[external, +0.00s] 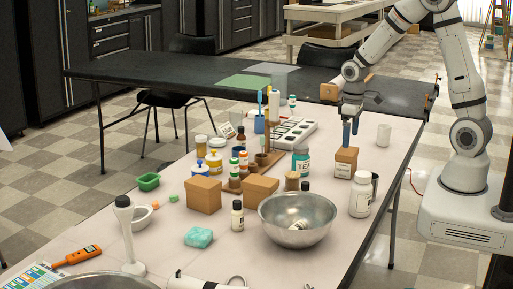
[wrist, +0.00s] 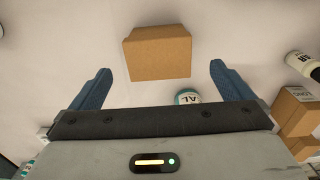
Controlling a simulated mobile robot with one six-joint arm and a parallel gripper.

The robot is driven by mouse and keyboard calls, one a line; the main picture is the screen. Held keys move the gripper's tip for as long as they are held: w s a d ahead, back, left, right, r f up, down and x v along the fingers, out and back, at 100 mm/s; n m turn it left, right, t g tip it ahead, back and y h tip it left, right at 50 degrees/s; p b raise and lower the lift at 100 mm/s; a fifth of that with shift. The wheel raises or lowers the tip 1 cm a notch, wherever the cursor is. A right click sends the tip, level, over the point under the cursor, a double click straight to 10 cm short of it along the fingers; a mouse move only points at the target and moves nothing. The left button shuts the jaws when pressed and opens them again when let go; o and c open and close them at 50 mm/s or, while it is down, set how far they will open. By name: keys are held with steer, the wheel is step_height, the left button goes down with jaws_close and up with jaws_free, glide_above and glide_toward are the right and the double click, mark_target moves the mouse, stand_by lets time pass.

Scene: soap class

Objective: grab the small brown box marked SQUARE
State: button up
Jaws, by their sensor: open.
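My gripper (external: 350,133) is open and empty, with its blue fingers pointing down just above a small brown box (external: 346,167) on the right part of the light table. That box has a pale label on its front, too small to read. In the wrist view, a plain brown box (wrist: 157,52) lies ahead of my gripper (wrist: 160,70), roughly centred between the spread fingertips and apart from them. No marking shows on its visible faces. Another brown box (wrist: 297,112) at the right edge has a label that seems to read LONG.
Two more brown boxes (external: 204,196) (external: 261,189) stand mid-table. Near the labelled box are a TEA jar (external: 301,161), a white bottle (external: 361,198), a white cup (external: 384,135) and a steel bowl (external: 297,232). A jar marked AL (wrist: 188,97) is close to my gripper.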

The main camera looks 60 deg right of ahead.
mark_target(347, 150)
steer(key=shift+w+d+f, duration=0.2)
steer(key=shift+f, duration=0.55)
steer(key=f, duration=0.7)
steer(key=shift+w+a+f, duration=0.1)
steer(key=shift+w, duration=0.1)
steer(key=shift+c, duration=0.6)
steer(key=c, duration=0.8)
steer(key=shift+c, duration=0.2)
